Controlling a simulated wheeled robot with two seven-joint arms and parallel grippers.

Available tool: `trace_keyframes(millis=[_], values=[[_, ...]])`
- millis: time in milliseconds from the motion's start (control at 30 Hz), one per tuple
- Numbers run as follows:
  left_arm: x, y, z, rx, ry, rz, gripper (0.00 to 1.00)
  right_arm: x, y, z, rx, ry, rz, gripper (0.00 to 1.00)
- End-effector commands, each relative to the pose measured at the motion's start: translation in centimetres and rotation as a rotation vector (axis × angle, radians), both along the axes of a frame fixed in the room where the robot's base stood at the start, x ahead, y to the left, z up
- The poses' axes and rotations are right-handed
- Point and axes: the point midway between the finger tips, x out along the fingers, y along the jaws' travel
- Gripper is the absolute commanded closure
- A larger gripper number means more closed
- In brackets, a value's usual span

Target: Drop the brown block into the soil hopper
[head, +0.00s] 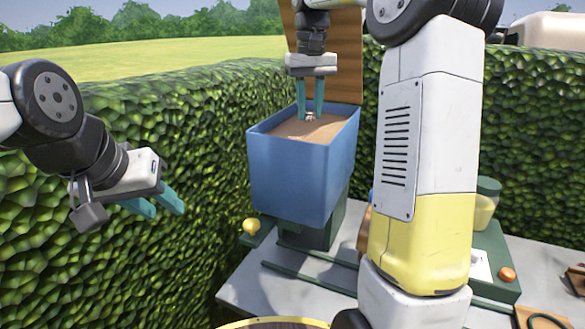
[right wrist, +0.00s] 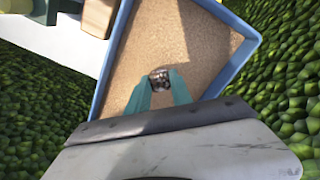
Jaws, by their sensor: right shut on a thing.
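The soil hopper (head: 290,178) is a blue open-topped bin filled with light brown soil, near the middle of the head view. Its blue rim (right wrist: 112,58) and soil fill much of the right wrist view. My left gripper (head: 158,207) is open and empty in front of the hedge at the left.
A hedge (head: 200,120) stands close behind and left of the hopper. A wooden board (head: 345,60) rises behind it. On the grey table (head: 245,290) are a yellow knob (head: 251,226), a jar (head: 485,205) and an orange knob (head: 507,275). My right arm hides part of the table.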

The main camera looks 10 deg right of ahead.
Motion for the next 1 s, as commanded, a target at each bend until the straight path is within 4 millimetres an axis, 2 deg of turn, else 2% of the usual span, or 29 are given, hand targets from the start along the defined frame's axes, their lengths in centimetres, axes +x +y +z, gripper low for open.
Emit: trace_keyframes(millis=[367, 400, 500, 833, 1000], values=[[0.0, 0.0, 0.0, 0.000, 0.000, 0.000, 0.64, 0.0, 0.0, -0.5, 0.000, -0.001, 0.000, 1.00], [0.0, 0.0, 0.0, 0.000, 0.000, 0.000, 0.64, 0.0, 0.0, -0.5, 0.000, -0.001, 0.000, 0.66], [0.0, 0.0, 0.0, 0.000, 0.000, 0.000, 0.64, 0.0, 0.0, -0.5, 0.000, -0.001, 0.000, 0.48], [0.0, 0.0, 0.0, 0.000, 0.000, 0.000, 0.64, 0.0, 0.0, -0.3, 0.000, -0.002, 0.000, 0.48], [0.0, 0.0, 0.0, 0.000, 0.000, 0.000, 0.64, 0.1, 0.0, 1.8, 0.000, -0.004, 0.000, 0.48]])
